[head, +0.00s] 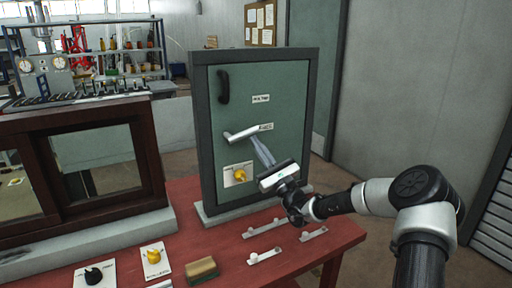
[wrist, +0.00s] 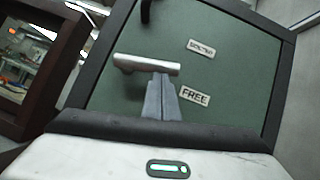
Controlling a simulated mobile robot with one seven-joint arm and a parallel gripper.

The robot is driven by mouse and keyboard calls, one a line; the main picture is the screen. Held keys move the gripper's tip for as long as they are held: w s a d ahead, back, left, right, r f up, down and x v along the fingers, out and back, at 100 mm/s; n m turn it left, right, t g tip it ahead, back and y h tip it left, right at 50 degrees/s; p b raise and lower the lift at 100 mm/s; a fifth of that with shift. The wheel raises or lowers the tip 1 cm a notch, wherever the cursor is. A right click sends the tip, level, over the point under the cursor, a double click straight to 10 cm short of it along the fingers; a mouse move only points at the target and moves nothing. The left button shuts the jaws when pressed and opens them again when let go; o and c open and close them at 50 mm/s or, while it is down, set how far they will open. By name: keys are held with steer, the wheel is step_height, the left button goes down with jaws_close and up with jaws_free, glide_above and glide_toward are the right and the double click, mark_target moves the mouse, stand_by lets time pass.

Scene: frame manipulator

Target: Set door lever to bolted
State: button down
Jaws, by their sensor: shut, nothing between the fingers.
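The green door panel (head: 285,105) stands upright in a dark grey frame on the red table. A silver door lever (head: 243,134) sits mid-door, lying nearly level; it also shows in the wrist view (wrist: 146,64). A "FREE" label (wrist: 195,96) is to the right of and a little below the lever, and a second label (wrist: 201,48), blurred, is higher up. My gripper (head: 256,142) is shut and empty, its fingertips at the underside of the lever near its right part. In the wrist view its fingers (wrist: 161,80) overlap the lever's lower edge; I cannot tell whether they touch.
A black handle (head: 223,87) is at the door's upper left, and a yellow knob (head: 240,175) is below the lever. Several sliders and knobs and a wooden block (head: 202,269) lie on the red table (head: 190,205). A brown-framed window (head: 85,165) stands left.

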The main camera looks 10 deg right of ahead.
step_height(320, 180, up, 2)
steer(key=n+g+y, duration=0.1)
steer(key=n, duration=0.2)
steer(key=n+g+y, duration=0.2)
steer(key=shift+d+r+n+p, duration=0.2)
steer(key=shift+n+p, duration=0.1)
steer(key=shift+n, duration=0.1)
steer(key=shift+a+r+n+g+y, duration=0.1)
steer(key=shift+r+n+g+y, duration=0.3)
steer(key=shift+n+g, duration=0.55)
steer(key=shift+a+r+n+g+y, duration=0.1)
steer(key=shift+r+n+g+y, duration=0.3)
steer(key=shift+n, duration=0.95)
steer(key=shift+r, duration=0.2)
steer(key=shift+f, duration=0.1)
steer(key=w+b+v, duration=0.1)
steer(key=v, duration=0.5)
steer(key=w+d+f+b+v, duration=0.1)
steer(key=v, duration=0.6)
steer(key=shift+f+b, duration=0.25)
steer(key=shift+b, duration=0.05)
steer(key=shift+a+g, duration=0.1)
steer(key=shift+g, duration=0.15)
